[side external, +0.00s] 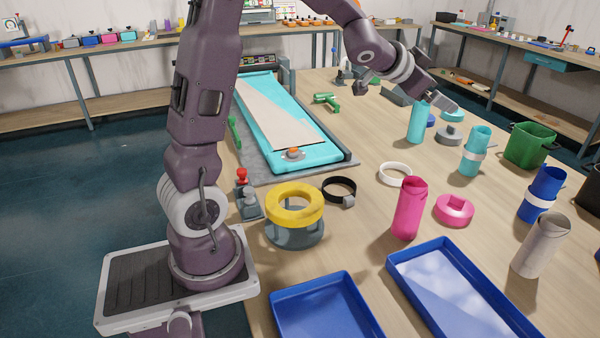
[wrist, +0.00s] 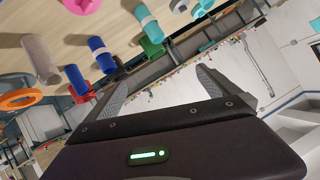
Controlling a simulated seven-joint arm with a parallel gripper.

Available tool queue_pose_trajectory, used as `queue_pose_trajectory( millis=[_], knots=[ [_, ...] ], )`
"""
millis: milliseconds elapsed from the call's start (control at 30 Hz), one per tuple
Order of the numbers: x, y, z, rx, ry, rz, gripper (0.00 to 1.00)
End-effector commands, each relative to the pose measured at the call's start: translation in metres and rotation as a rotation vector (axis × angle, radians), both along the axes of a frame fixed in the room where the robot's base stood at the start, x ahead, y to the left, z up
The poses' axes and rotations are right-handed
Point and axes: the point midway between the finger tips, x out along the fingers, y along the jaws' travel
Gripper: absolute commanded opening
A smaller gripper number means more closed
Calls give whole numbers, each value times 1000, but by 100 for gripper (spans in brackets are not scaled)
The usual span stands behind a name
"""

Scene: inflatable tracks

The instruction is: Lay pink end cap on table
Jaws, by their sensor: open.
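The pink end cap (side external: 454,210) lies flat on the wooden table (side external: 365,235), just right of the upright pink tube (side external: 410,208). In the wrist view the pink end cap (wrist: 82,4) shows at the top left, cut by the frame edge. My gripper (side external: 452,104) is raised above the far part of the table, behind the cyan tube (side external: 417,122) and well apart from the cap. In the wrist view my gripper (wrist: 160,90) has its two fingers spread with nothing between them.
Two blue trays (side external: 462,290) lie at the front. A white ring (side external: 394,174), a yellow ring (side external: 295,204) on a grey stand and a black clamp ring (side external: 340,188) are left of the pink tube. Blue (side external: 541,194) and grey (side external: 540,246) tubes and a green bin (side external: 530,146) stand right.

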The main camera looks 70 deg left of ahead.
Motion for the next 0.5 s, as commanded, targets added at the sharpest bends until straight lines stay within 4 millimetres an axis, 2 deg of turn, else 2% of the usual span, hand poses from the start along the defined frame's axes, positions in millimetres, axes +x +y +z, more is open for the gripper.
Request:
queue_pose_trajectory(
  millis=[33,67,100,167,200,300,400,500],
  knots=[
    [-41,-18,22,-16,30,61,100],
    [-70,-28,28,-36,66,100,100],
    [-112,-44,30,-71,125,138,100],
    [-176,-71,22,-134,223,166,100],
    [-216,-89,13,-176,292,165,100],
    [-296,-127,-13,-265,438,127,100],
    [-343,-150,-30,-316,533,83,100],
    [-361,-159,-37,-338,572,62,100]
  ],
)
